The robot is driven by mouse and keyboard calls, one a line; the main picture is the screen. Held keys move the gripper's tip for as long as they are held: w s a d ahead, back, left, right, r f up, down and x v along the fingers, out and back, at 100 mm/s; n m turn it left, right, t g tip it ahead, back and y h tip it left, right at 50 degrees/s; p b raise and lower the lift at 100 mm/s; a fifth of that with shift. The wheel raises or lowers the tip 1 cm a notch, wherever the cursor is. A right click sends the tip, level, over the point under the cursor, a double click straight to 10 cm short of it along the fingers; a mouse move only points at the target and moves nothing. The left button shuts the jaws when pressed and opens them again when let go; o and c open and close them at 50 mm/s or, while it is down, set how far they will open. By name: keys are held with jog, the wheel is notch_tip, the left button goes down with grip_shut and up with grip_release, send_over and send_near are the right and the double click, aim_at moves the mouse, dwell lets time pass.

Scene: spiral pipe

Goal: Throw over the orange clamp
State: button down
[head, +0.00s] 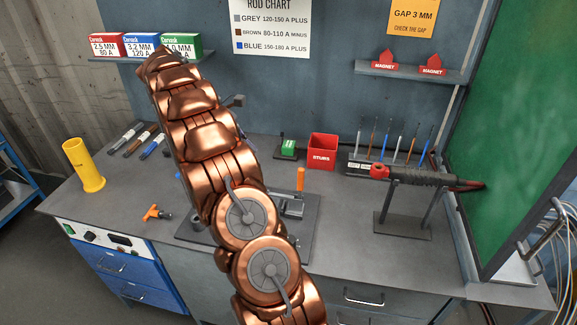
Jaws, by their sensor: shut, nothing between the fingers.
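An orange upright handle (300,179) stands on a grey metal fixture (291,205) on a dark plate (312,228) in the middle of the bench; it looks like the clamp's lever. A smaller orange-handled tool (156,213) lies on the bench left of the plate. My copper-coloured arm runs from the bottom centre up to the top left and covers the left and middle of the plate. My gripper does not show; it seems hidden behind the arm. I cannot see anything touching the orange handle.
A yellow cup (84,166) stands at the bench's left. A torch on a stand (420,178) and rods are right. A green curtain (520,120) borders the right side.

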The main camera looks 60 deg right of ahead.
jog(key=shift+d, duration=0.4)
jog(key=shift+f, duration=0.2)
jog(key=b, duration=0.6)
send_near(301, 182)
jog(key=shift+d+f, duration=0.65)
jog(key=shift+f, duration=1.2)
jog(key=shift+s+d+f+p, duration=0.1)
jog(key=shift+s+d+p, duration=0.1)
jog(key=shift+s, duration=0.4)
jog(key=shift+s+d+p, duration=0.1)
jog(key=shift+s+d, duration=0.05)
jog(key=shift+s, duration=0.45)
